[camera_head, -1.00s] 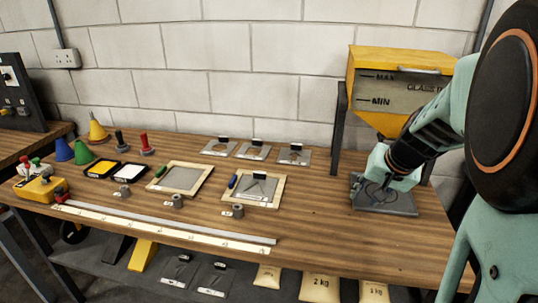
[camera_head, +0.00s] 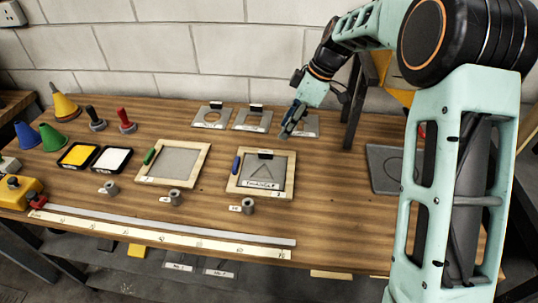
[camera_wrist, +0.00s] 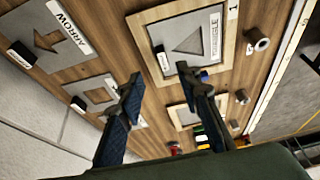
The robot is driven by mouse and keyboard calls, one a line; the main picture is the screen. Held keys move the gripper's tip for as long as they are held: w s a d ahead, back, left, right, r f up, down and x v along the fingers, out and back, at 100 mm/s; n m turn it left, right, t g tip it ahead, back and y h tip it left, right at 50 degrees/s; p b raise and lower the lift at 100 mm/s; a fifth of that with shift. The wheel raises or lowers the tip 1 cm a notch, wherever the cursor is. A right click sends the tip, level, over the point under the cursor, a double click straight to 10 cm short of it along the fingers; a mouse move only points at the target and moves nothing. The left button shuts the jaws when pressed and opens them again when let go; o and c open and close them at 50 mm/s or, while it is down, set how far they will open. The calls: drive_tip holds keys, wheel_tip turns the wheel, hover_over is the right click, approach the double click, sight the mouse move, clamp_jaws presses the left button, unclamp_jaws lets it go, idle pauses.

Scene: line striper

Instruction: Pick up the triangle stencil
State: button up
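The triangle stencil (camera_head: 262,173) is a grey metal plate with a triangular cut-out, a black grip block on its far edge and a white "TRIANGLE" label. It lies inside a light wooden frame (camera_head: 231,184). The wrist view shows the stencil (camera_wrist: 207,42) at upper right, beyond my fingers. My gripper (camera_head: 287,134) is above the back of the bench, near the arrow stencil and behind and right of the frame. In the wrist view my gripper (camera_wrist: 160,88) has its two dark fingers spread apart, with nothing between them.
The arrow stencil (camera_wrist: 45,35), square stencil (camera_head: 252,119) and circle stencil (camera_head: 212,116) lie along the back. A blue marker (camera_head: 236,164) lies on the frame's left side. Another framed panel (camera_head: 149,175) is to the left. A black post (camera_head: 354,105) stands right of my gripper.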

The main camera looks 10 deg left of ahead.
sight(266, 151)
drive_tip(key=x, duration=0.5)
drive_tip(key=shift+a+f+p, duration=0.2)
drive_tip(key=shift+a+p, duration=0.1)
drive_tip(key=shift+a, duration=0.05)
drive_tip(key=a+f, duration=0.1)
drive_tip(key=a+f+p, duration=0.1)
drive_tip(key=f, duration=0.1)
drive_tip(key=shift+s+a+f, duration=0.15)
drive_tip(key=shift+s+a, duration=0.05)
drive_tip(key=shift+a, duration=0.05)
drive_tip(key=shift+a+f, duration=0.2)
drive_tip(key=shift+f, duration=0.35)
clamp_jaws()
